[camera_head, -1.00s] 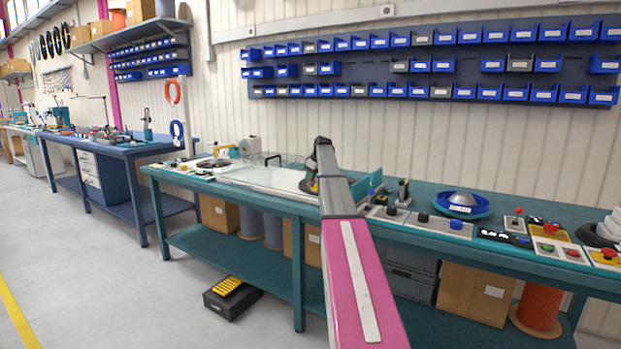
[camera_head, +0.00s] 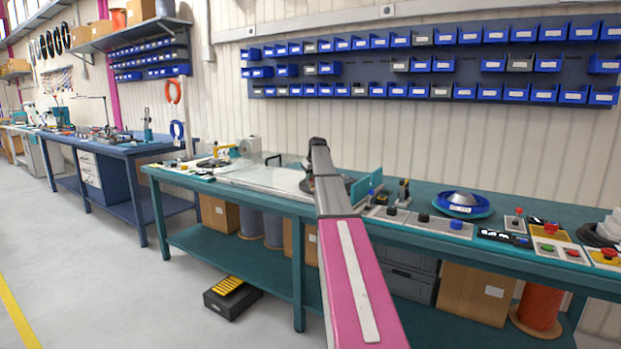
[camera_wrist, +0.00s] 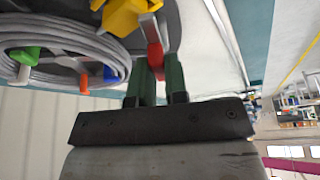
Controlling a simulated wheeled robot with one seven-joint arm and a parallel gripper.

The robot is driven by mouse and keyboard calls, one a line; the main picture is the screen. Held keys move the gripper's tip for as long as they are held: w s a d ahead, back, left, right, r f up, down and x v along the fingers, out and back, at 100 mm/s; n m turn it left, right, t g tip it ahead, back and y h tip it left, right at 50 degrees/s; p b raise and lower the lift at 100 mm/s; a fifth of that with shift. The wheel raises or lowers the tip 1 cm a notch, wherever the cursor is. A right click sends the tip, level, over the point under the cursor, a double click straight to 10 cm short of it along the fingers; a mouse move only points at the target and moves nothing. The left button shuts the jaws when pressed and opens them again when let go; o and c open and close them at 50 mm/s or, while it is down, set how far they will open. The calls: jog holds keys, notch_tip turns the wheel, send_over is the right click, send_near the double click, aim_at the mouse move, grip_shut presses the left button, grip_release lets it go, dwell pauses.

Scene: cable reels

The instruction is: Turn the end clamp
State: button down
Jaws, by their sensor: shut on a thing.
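In the wrist view, the green fingers of my gripper (camera_wrist: 160,82) are shut on a red lever (camera_wrist: 155,54), which looks like the end clamp. A metal bar joins the lever above the fingers. A coil of grey cable (camera_wrist: 62,48) lies on a dark reel to the left, with green, orange, blue and white pegs around it. A yellow part (camera_wrist: 122,14) is close to the lever at the top. In the head view, my own arm hides the gripper and the clamp. Only dark edges of the reel (camera_head: 304,185) show beside the arm.
The teal bench (camera_head: 240,192) runs along the wall under blue bins (camera_head: 400,90). Right of my arm are a teal bracket (camera_head: 366,188), a control strip (camera_head: 400,216) and a blue dish (camera_head: 463,204). A yellow device (camera_head: 224,148) stands at the bench's left.

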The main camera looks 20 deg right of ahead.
jog(key=m+h, duration=0.1)
jog(key=m, duration=0.2)
jog(key=m+h, duration=0.1)
jog(key=m, duration=0.2)
jog(key=shift+a+m+g+h, duration=0.1)
jog(key=shift+m+g+h, duration=0.2)
jog(key=m, duration=0.3)
jog(key=m+g+h, duration=0.1)
jog(key=m, duration=0.1)
jog(key=shift+m+h, duration=0.3)
jog(key=shift+m, duration=0.1)
jog(key=c, duration=1.1)
grip_release()
jog(key=shift+c, duration=0.2)
jog(key=v, duration=1)
jog(key=shift+a+r, duration=0.25)
jog(key=shift+r, duration=0.15)
